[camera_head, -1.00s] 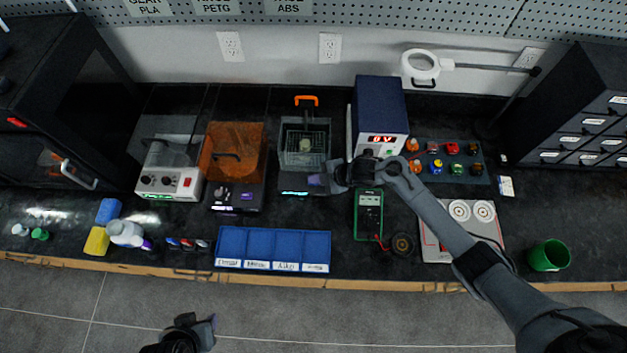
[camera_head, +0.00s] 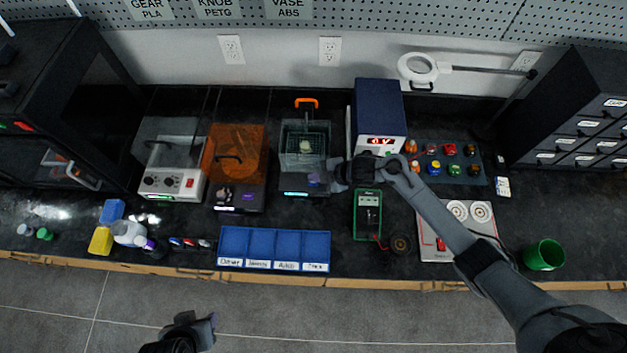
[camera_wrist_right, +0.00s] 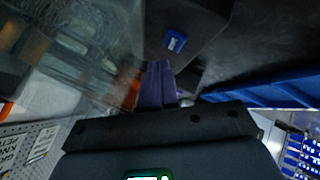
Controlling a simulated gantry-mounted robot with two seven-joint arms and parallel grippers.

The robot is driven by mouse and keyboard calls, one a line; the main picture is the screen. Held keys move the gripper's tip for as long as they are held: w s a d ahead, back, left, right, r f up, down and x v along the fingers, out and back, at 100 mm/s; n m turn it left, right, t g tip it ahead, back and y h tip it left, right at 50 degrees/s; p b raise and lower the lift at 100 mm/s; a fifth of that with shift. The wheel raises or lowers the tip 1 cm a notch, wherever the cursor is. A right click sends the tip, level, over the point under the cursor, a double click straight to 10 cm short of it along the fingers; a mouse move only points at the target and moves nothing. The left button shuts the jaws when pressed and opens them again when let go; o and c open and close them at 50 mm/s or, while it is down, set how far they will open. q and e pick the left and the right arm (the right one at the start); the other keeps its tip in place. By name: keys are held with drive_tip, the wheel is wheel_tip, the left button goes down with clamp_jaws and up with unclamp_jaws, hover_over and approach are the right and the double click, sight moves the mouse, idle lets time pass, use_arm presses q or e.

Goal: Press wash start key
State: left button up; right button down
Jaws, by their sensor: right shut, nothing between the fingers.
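The wash machine (camera_head: 304,147) has a clear tank with a basket inside, an orange handle on top and a dark base. A lit strip (camera_head: 295,194) shows on its front panel. My right gripper (camera_head: 318,183) is shut and empty, with its purple fingertips at the right part of that panel. In the right wrist view the shut fingers (camera_wrist_right: 158,85) point at the dark base, and a small blue-lit display (camera_wrist_right: 175,43) shows just beyond them. The start key cannot be made out, and contact cannot be told. My left gripper (camera_head: 205,325) is low over the floor, away from the bench.
An orange-hooded machine (camera_head: 236,153) stands left of the washer. A blue power supply (camera_head: 380,105) stands to its right, with a green multimeter (camera_head: 367,215) in front. A blue divided tray (camera_head: 274,246) lies at the bench's front edge, below the washer.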

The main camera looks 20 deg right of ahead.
sight(316, 184)
drive_tip(key=shift+r+p, duration=2.2)
drive_tip(key=shift+r, duration=0.5)
drive_tip(key=shift+f, duration=0.1)
